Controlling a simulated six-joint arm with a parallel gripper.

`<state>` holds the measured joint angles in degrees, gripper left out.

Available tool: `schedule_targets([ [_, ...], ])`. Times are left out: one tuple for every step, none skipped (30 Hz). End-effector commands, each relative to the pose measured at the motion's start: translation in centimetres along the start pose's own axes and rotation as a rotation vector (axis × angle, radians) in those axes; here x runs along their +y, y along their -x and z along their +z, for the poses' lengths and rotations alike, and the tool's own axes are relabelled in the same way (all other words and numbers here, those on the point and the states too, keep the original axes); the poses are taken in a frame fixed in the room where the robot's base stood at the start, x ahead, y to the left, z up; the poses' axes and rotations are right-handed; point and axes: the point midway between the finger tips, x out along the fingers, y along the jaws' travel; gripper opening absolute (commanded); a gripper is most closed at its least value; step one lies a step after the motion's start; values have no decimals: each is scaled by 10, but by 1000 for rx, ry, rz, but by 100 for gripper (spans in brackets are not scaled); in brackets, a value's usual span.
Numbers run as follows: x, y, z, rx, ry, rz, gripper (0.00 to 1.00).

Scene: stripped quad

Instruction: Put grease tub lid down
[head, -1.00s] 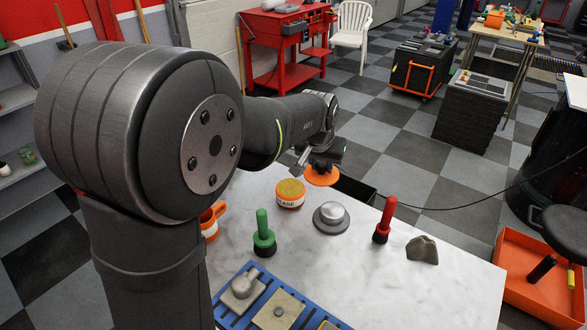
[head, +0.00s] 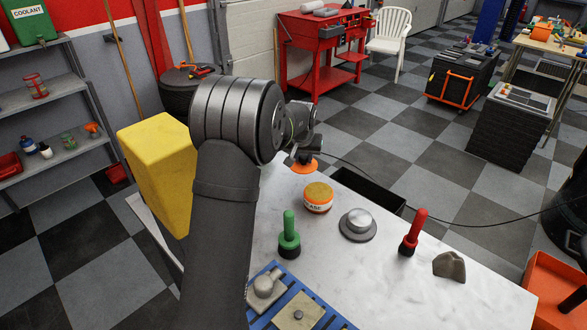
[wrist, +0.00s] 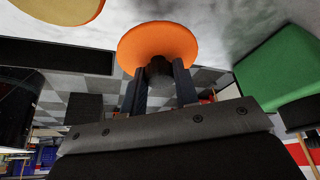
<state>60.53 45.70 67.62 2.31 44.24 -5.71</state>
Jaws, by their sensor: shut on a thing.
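The orange grease tub lid (head: 306,168) hangs from my gripper (head: 303,157) by its dark knob. It is near the far edge of the white table, behind and slightly left of the grease tub (head: 318,202). The tub is orange and white, open, with yellow-brown grease on top. In the wrist view, my gripper's fingers (wrist: 159,78) are shut on the dark knob of the lid (wrist: 158,45). The tub's top (wrist: 55,10) shows at that view's upper left, apart from the lid. I cannot tell the lid's height over the table.
A grey domed piece (head: 358,225), a green-handled tool (head: 289,235), a red-handled tool (head: 413,232) and a stone-like lump (head: 449,265) stand on the table (head: 385,285). A blue tray (head: 275,322) lies in front. A yellow block (head: 160,165) stands left of my arm.

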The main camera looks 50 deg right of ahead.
Motion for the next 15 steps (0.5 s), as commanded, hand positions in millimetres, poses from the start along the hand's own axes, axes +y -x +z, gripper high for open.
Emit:
schedule_targets([
  [-10,-9,-2,-2,3,-1,6],
  [-15,-13,-4,-2,3,0,6],
  [-21,-18,-5,-1,3,-1,6],
  [-25,-21,-6,-1,2,-1,6],
  [-28,-24,-8,-1,1,0,6],
  [-31,-27,-9,0,1,0,6],
  [-32,-28,-9,0,0,0,6],
  [-34,-29,-10,0,0,0,6],
  [-35,-31,-10,0,-1,0,6],
  [-36,-32,-10,0,-1,1,6],
  [-36,-34,-9,0,-1,1,6],
  [-36,-37,-8,-1,-1,1,6],
  [-36,-40,-6,-1,-1,1,6],
  [-36,-44,-4,-2,-1,1,6],
  [-36,-50,-2,-2,-1,1,6],
])
